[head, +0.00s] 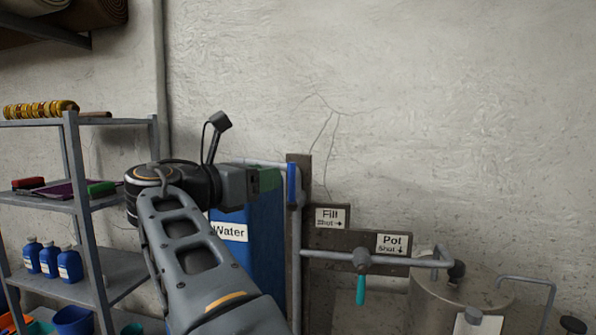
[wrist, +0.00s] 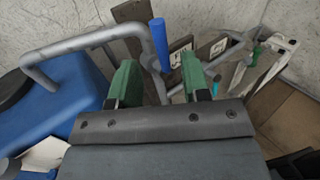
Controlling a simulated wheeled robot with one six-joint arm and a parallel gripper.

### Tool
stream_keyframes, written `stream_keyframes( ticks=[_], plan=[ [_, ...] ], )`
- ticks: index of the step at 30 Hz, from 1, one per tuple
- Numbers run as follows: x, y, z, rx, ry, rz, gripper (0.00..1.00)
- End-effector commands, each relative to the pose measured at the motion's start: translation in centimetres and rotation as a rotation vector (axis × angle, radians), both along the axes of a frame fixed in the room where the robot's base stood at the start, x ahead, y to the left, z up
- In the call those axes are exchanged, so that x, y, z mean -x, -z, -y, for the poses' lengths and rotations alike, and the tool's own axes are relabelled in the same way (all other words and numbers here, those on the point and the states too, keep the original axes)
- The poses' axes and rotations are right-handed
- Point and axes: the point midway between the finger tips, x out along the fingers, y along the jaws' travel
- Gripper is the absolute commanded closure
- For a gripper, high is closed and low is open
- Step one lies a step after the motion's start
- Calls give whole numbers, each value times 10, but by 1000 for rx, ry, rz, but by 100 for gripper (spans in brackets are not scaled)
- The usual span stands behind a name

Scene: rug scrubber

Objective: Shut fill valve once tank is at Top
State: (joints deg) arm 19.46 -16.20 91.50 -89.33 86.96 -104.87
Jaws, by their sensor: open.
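The fill valve's blue handle (head: 292,184) stands upright on a grey pipe, just up and left of the Fill sign (head: 331,217), which reads "Shut" with an arrow to the right. In the wrist view the blue handle (wrist: 158,45) lies beyond and between my green fingertips, apart from both. My gripper (wrist: 160,78) is open and empty; in the head view my gripper (head: 268,180) is just left of the handle. The blue Water tank (head: 265,240) stands behind my arm, partly hidden. I cannot see a level mark or reading.
A Pot sign (head: 391,244) is right of Fill, with a teal handle (head: 361,290) hanging down below its pipe. A metal pot (head: 440,300) stands at lower right. A shelf (head: 70,205) with bottles is at left. The wall above is clear.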

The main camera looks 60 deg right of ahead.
Motion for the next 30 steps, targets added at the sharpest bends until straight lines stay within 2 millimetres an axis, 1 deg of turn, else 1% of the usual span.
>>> stream_keyframes(
  ticks=[1, 6, 12, 15, 21, 30],
  plan=[
    [5, -1, 11, -1, 7, 0, 57],
    [14, -1, 42, -1, 4, 2, 57],
    [21, -1, 70, -2, 2, 1, 57],
    [23, 0, 80, -3, 0, 2, 57],
    [26, 0, 89, -1, -3, 3, 57],
    [26, 1, 90, -1, -4, 3, 57]
  ],
)
